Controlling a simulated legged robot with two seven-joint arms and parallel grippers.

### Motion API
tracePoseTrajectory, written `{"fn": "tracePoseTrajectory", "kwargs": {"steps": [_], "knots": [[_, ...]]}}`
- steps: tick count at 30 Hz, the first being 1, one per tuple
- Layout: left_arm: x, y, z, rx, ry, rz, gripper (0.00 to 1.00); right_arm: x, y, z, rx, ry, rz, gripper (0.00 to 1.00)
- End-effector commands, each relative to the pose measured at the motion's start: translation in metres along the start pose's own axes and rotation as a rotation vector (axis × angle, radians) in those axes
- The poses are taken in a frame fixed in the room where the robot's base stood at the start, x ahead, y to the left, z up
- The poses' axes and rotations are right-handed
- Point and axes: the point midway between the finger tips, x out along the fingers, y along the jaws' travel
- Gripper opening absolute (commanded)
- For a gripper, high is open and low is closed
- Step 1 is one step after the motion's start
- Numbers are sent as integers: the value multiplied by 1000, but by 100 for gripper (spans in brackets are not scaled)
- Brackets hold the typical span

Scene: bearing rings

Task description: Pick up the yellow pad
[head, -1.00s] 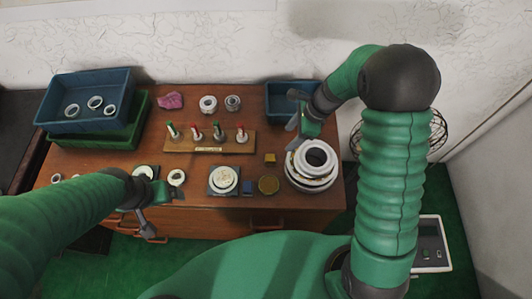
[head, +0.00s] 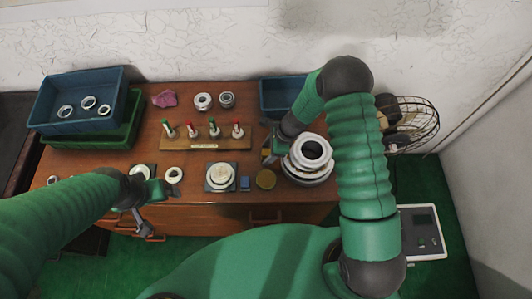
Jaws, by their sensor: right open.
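The yellow pad, a small block that lay on the brown table left of the stacked rings a second ago, is now hidden behind my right gripper or too covered to make out. My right gripper (head: 268,153) is open and low over that spot, just left of the stacked rings (head: 309,158). I cannot tell whether its fingers touch the pad. My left gripper (head: 143,222) hangs near the table's front edge at the left, and its jaws are too small to judge.
A round brass disc (head: 266,179) and a small blue pad (head: 245,183) lie close in front. A white ring on a square plate (head: 220,177), a peg rack (head: 205,143) and a blue bin (head: 282,97) stand around. Stacked trays (head: 78,92) are at the left.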

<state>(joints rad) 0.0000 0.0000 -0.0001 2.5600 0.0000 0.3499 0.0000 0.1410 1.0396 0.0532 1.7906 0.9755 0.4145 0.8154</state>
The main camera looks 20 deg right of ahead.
Motion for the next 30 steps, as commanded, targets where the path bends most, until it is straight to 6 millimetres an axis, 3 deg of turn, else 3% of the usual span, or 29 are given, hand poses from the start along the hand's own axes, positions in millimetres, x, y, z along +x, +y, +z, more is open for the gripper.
{"fn": "tracePoseTrajectory", "kwargs": {"steps": [2,15,24,30], "knots": [[0,0,0,0,0,0,90,0,0,0,0,0,0,57],[0,0,0,0,0,0,90,-1,0,-1,1,1,0,0],[0,0,0,0,0,0,90,-3,0,0,0,0,-1,0],[1,0,0,0,0,0,90,-38,-1,16,-3,0,-5,0]]}}
